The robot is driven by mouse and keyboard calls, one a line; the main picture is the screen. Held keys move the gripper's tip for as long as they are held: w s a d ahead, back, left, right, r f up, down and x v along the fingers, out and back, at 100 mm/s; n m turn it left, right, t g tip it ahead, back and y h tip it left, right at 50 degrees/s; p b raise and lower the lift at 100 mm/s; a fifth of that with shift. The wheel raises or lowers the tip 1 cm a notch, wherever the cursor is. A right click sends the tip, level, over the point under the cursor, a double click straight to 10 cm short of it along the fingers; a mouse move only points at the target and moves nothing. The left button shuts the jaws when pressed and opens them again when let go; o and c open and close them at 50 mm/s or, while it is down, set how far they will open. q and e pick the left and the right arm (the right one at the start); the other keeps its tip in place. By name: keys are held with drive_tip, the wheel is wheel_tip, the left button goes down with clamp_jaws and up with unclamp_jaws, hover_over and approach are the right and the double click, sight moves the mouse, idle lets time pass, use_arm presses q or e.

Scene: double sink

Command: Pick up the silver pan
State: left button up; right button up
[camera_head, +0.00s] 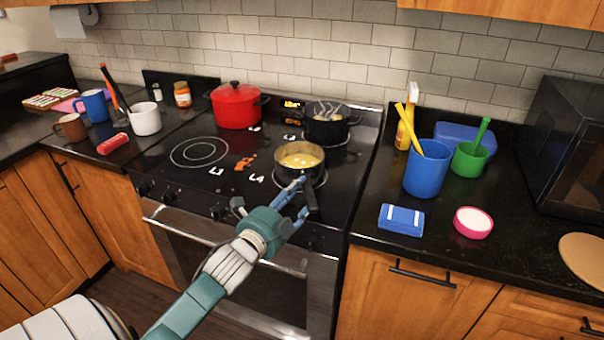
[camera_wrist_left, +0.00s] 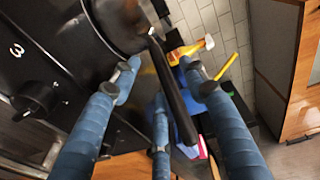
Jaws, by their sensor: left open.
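The silver pan (camera_head: 287,154) sits on the front right burner of the stove with yellow food in it. Its dark handle (camera_head: 312,197) points toward the stove's front edge. My left gripper (camera_head: 299,198) is open at the handle. In the left wrist view the handle (camera_wrist_left: 174,92) runs between the open fingers of the gripper (camera_wrist_left: 160,85), and part of the pan (camera_wrist_left: 118,22) shows at the top. I cannot tell whether any finger touches the handle. My right gripper is not in view.
A red pot (camera_head: 236,106) and a black pot (camera_head: 326,128) stand at the back of the stove. The right counter holds a blue cup (camera_head: 427,170), a green cup (camera_head: 469,160), a blue box (camera_head: 401,220) and a pink dish (camera_head: 473,222). A white mug (camera_head: 145,119) stands left of the stove.

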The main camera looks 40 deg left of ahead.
sight(307, 187)
use_arm(q)
drive_tip(key=w, duration=0.4)
drive_tip(key=shift+w+a+f+p, duration=0.1)
drive_tip(key=shift+f+p, duration=0.15)
drive_tip(key=shift+p, duration=0.1)
drive_tip(key=shift+r, duration=0.1)
drive_tip(key=shift+c, duration=1.2)
clamp_jaws()
drive_tip(key=shift+r, duration=0.1)
